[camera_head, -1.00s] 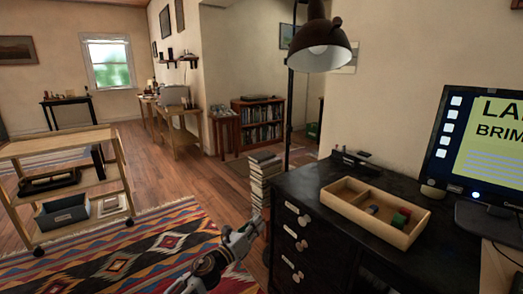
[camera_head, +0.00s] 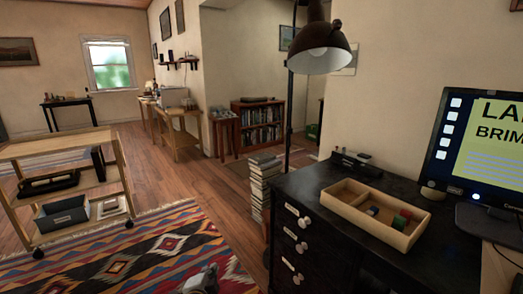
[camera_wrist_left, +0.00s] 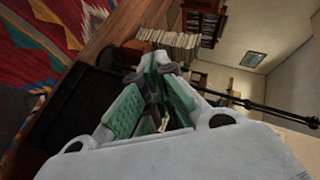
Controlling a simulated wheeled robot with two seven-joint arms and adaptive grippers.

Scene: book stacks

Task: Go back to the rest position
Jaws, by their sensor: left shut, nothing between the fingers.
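My left gripper (camera_head: 208,272) shows at the bottom edge of the head view, low over the patterned rug, with most of it cut off by the frame. In the left wrist view the same gripper (camera_wrist_left: 160,72) fills the middle, its fingers with green inner pads meeting at the tips. It is shut and empty. It is left of the black desk (camera_head: 290,190) and touches nothing that I can see. My right gripper is not in view.
A wooden tray (camera_head: 345,208) with small blocks lies on the desk, near a monitor (camera_head: 480,150). A book stack (camera_head: 264,185) stands beside the desk. A wooden trolley (camera_head: 60,145) stands at left.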

